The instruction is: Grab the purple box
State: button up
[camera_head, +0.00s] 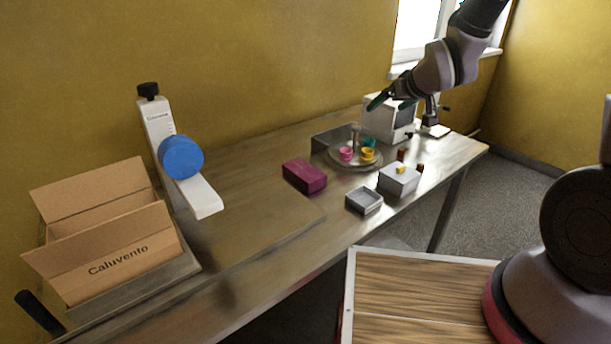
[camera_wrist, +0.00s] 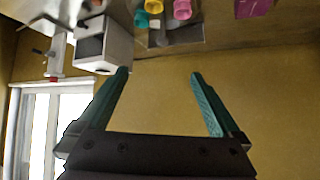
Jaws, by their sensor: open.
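The purple box (camera_head: 304,176) lies on the long wooden table, left of a round tray, in the head view. A magenta-purple block at the top right edge of the wrist view, partly cut off, looks like the same purple box (camera_wrist: 252,8). My gripper (camera_head: 383,102) is raised above the far right part of the table, over the white machine, up and right of the purple box. In the wrist view my gripper (camera_wrist: 160,80) has its two teal fingers wide apart with nothing between them.
A round tray (camera_head: 342,163) holds small coloured cups. A grey open box (camera_head: 364,200), a white box (camera_head: 399,179) and a white machine (camera_head: 382,118) stand nearby. A cardboard box (camera_head: 115,262) and a stand with a blue disc (camera_head: 181,157) are at left. Bare tabletop (camera_head: 262,200) lies left of the purple box.

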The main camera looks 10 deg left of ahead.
jog(key=s+a+f+n+y, duration=0.1)
jog(key=a+f+n+y, duration=0.1)
jog(key=a+f, duration=0.55)
jog(key=n+g+y, duration=0.1)
jog(key=n+y, duration=0.2)
send_near(305, 170)
jog(key=x, duration=0.4)
jog(key=shift+w+a, duration=0.2)
jog(key=shift+w, duration=0.05)
jog(key=shift+x, duration=3)
jog(key=shift+f, duration=0.1)
jog(key=c, duration=1.3)
